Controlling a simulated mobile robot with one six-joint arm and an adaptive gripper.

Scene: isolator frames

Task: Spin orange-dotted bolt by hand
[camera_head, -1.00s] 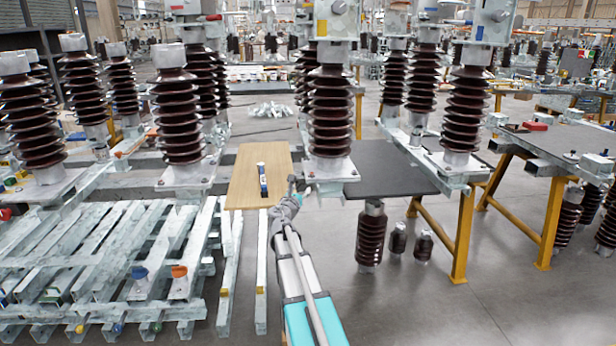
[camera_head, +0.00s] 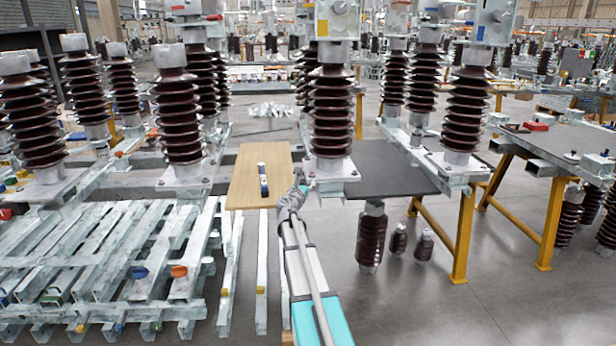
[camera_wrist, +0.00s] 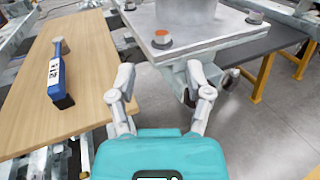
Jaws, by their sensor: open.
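The orange-dotted bolt (camera_wrist: 161,37) sits at the near left corner of a grey metal base plate (camera_wrist: 200,42) in the wrist view. Its orange top faces up. My gripper (camera_wrist: 165,82) is open and empty, its two fingers spread wide below and in front of the plate's near edge. The bolt lies ahead of the gap between the fingers, apart from both. In the head view my gripper (camera_head: 297,190) is small beside the base of a brown insulator (camera_head: 330,110), and the bolt is too small to tell there.
A wooden board (camera_wrist: 85,70) on the left carries a blue tool (camera_wrist: 58,78). A dark table (camera_wrist: 265,42) stands at the right. A second bolt (camera_wrist: 254,17) is on the plate's right corner. Frame steel lies under the plate. Grey floor (camera_wrist: 265,130) is clear at lower right.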

